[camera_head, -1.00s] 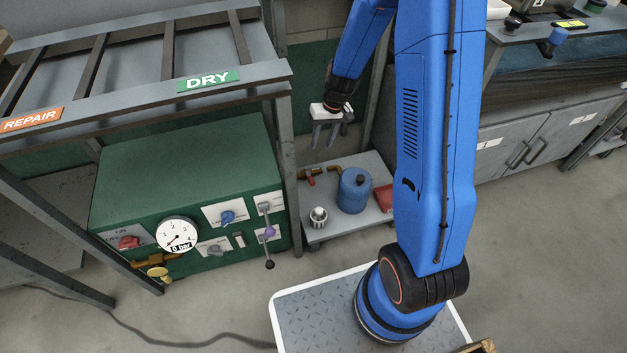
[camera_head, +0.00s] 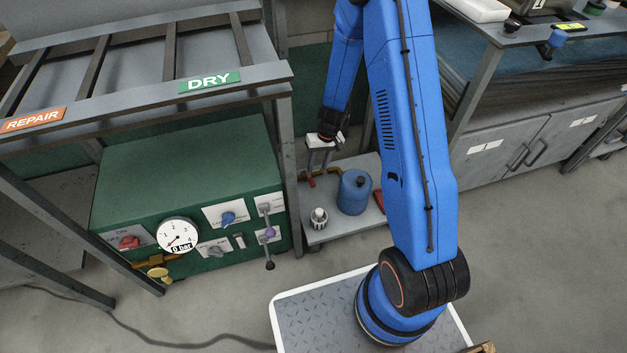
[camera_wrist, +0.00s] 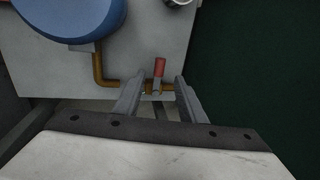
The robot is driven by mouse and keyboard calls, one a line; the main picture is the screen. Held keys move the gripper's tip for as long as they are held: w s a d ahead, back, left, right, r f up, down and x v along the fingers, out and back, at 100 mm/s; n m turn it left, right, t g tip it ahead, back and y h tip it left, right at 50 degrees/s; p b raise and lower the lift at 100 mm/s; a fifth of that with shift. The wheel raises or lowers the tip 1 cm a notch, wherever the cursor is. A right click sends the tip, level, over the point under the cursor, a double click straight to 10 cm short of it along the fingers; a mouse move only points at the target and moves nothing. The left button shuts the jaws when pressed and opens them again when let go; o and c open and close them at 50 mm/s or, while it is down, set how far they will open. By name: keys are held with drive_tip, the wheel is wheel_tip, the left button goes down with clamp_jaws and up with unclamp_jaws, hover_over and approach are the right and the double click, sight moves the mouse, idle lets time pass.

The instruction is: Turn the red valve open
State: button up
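The red valve handle (camera_wrist: 159,67) sits on a brass pipe (camera_wrist: 103,72) that runs to the blue tank (camera_wrist: 75,15). In the wrist view the handle lies between and just beyond the two fingers of my gripper (camera_wrist: 160,95), and points away from the gripper. My gripper is open, with a clear gap between its fingers and nothing held. In the head view my gripper (camera_head: 318,170) hangs over the low shelf near the red handle (camera_head: 311,183), left of the blue tank (camera_head: 354,192). Contact with the handle cannot be told.
A green box with a gauge (camera_head: 178,235), red knob (camera_head: 129,242) and levers (camera_head: 266,232) stands left under a rack (camera_head: 200,92). A rack post (camera_head: 292,170) is close left of my gripper. A white-grey fitting (camera_head: 319,218) sits on the low shelf (camera_head: 335,228).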

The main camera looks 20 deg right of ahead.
sight(313, 182)
drive_tip(key=f, duration=0.3)
drive_tip(key=a+f, duration=0.1)
drive_tip(key=f, duration=0.5)
drive_tip(key=shift+a, duration=0.4)
clamp_jaws()
